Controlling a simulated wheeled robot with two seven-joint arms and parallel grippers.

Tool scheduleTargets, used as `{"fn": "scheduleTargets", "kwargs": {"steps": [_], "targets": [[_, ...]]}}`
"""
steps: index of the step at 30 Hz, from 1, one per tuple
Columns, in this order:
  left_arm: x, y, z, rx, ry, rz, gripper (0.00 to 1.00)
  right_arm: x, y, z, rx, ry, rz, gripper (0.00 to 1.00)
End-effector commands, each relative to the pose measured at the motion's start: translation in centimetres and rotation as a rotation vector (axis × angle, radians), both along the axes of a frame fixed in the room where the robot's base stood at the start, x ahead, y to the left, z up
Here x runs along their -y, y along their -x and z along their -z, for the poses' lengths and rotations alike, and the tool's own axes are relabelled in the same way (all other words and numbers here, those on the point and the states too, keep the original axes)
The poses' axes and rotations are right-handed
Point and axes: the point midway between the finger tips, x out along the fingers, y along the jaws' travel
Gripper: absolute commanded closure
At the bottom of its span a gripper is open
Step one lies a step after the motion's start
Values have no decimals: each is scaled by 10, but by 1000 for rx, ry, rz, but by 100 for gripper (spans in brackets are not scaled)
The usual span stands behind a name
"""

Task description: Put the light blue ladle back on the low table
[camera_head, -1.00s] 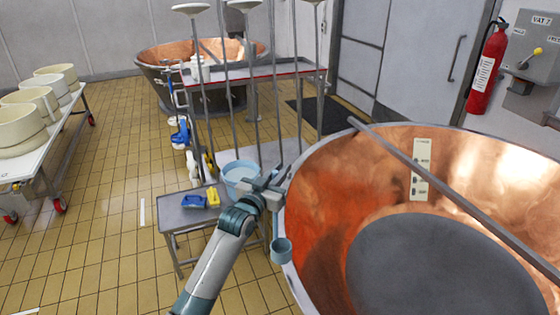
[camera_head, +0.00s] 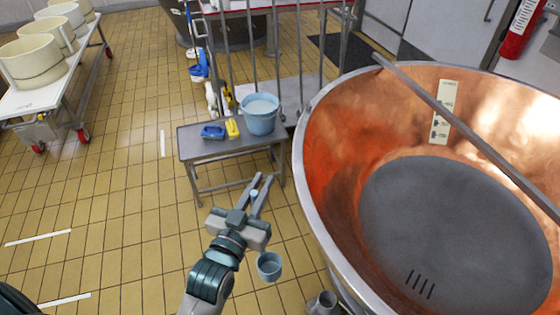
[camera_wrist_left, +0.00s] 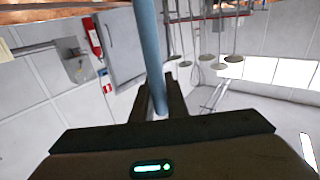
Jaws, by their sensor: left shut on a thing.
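The light blue ladle shows its round cup (camera_head: 269,266) in the head view, hanging beside my left wrist, over the floor left of the copper vat. My left gripper (camera_head: 258,189) is shut on its handle, which runs up between the fingers in the left wrist view (camera_wrist_left: 151,52). Most of the handle is hard to see in the head view. The low table (camera_head: 205,154) is grey and stands beyond the gripper, with its left part bare. My right gripper is not in view.
On the low table are a light blue bucket (camera_head: 259,116), a blue brush (camera_head: 212,132) and a yellow one (camera_head: 232,128). The big copper vat (camera_head: 318,150) stands close on the right. A cart with white moulds (camera_head: 35,62) is at left. Tiled floor lies clear between.

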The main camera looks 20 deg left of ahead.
Motion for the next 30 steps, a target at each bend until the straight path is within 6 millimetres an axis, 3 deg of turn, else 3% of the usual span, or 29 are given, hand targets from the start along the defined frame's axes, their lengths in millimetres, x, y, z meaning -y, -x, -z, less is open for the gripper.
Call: {"fn": "scheduleTargets", "kwargs": {"steps": [1,3,12,18,30], "targets": [[-5,17,16,-4,-1,-17,100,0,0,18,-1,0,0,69],[-10,33,28,-5,-7,-36,100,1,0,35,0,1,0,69],[-20,58,67,-7,-17,-68,100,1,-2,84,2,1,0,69],[-22,63,75,-7,-19,-74,100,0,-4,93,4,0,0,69],[-22,63,74,-8,-19,-74,100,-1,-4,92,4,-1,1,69]]}}
